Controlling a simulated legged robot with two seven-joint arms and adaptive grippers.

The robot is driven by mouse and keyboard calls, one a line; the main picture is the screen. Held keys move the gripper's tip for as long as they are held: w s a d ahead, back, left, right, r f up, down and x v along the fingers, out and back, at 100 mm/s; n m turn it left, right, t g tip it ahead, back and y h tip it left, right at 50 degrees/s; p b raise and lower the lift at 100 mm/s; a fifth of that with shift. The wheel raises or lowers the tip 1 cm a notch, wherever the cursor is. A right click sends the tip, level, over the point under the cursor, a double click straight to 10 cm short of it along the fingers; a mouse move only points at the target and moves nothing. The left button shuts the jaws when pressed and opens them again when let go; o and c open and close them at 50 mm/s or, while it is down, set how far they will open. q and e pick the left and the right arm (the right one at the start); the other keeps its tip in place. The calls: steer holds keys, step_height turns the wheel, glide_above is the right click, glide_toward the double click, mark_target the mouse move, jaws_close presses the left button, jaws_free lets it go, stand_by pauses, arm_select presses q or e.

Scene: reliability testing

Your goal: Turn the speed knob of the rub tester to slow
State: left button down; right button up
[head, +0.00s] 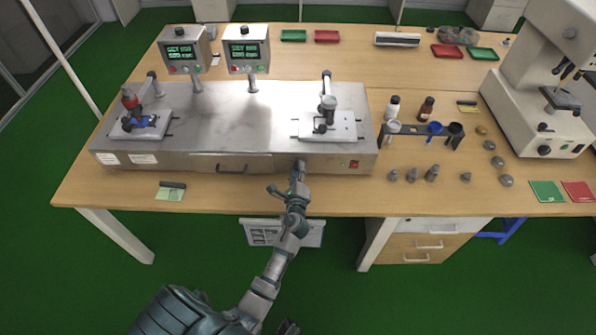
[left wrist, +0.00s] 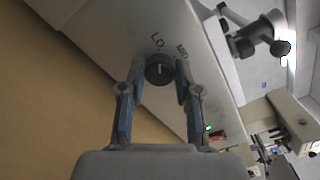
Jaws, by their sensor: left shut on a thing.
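The rub tester (head: 235,120) is a long silver machine on the wooden table. Its dark round speed knob (left wrist: 159,69) is on the front panel, with the marks "LO" and "MID" beside it in the left wrist view. A pale line shows on the knob face, roughly upright in that view; its exact setting is hard to read. My left gripper (left wrist: 159,75) is shut on the knob, one finger on each side. In the head view my left gripper (head: 298,168) is at the lower right of the machine's front and hides the knob. My right gripper is not clearly visible.
A red switch (head: 354,164) is right of the knob. Two display boxes (head: 184,50) (head: 247,49) stand behind the machine. A bottle rack (head: 422,136), small weights (head: 432,173) and a microscope (head: 550,90) are to the right. The table front left of my arm is mostly clear.

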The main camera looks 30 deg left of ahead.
arm_select(q)
steer(key=shift+f, duration=0.1)
arm_select(e)
steer(key=shift+r, duration=0.3)
arm_select(q)
steer(key=shift+n, duration=0.3)
steer(key=c, duration=0.8)
jaws_free()
steer(key=shift+w, duration=0.1)
arm_select(e)
steer(key=shift+w, duration=0.1)
arm_select(q)
steer(key=v, duration=1.2)
steer(key=shift+f, duration=0.15)
